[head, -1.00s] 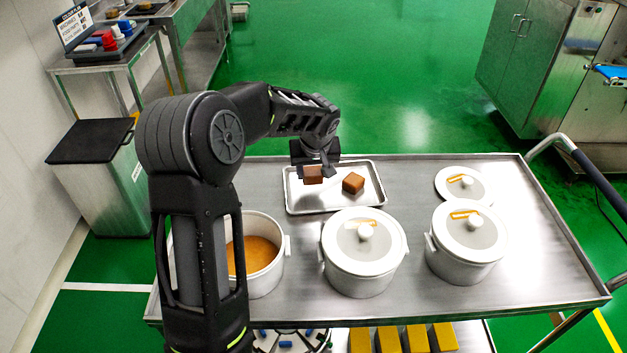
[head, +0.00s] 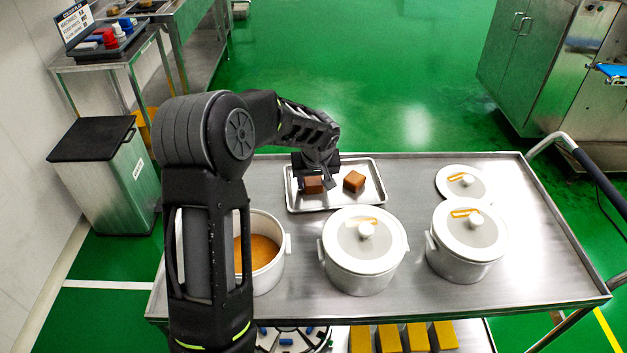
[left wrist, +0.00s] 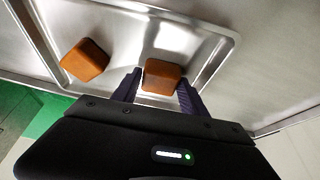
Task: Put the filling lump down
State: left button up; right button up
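One brown filling lump (head: 314,185) sits on the metal tray (head: 290,205) in its left part. It also shows in the left wrist view (left wrist: 162,75), between the two fingers. My left gripper (head: 316,178) is low over the tray around this lump. In the left wrist view its fingers (left wrist: 160,84) stand apart, with a narrow gap beside the lump on the left; contact on the right is hard to tell. A second brown lump (head: 354,181) lies on the tray to the right, clear of the gripper. My right gripper is not in view.
The tray lies on a steel cart (head: 410,185). In front of it stand an open pot with orange filling (head: 264,252) and two lidded pots (head: 362,255) (head: 466,245). A loose lid (head: 463,182) lies at the right. The cart top between tray and loose lid is clear.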

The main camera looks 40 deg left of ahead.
pick_arm(q)
jog(key=o, duration=0.3)
jog(key=shift+o, duration=0.2)
jog(key=shift+r, duration=0.3)
jog(key=b+v, duration=0.1)
jog(key=v, duration=1.1)
jog(key=shift+f, duration=0.15)
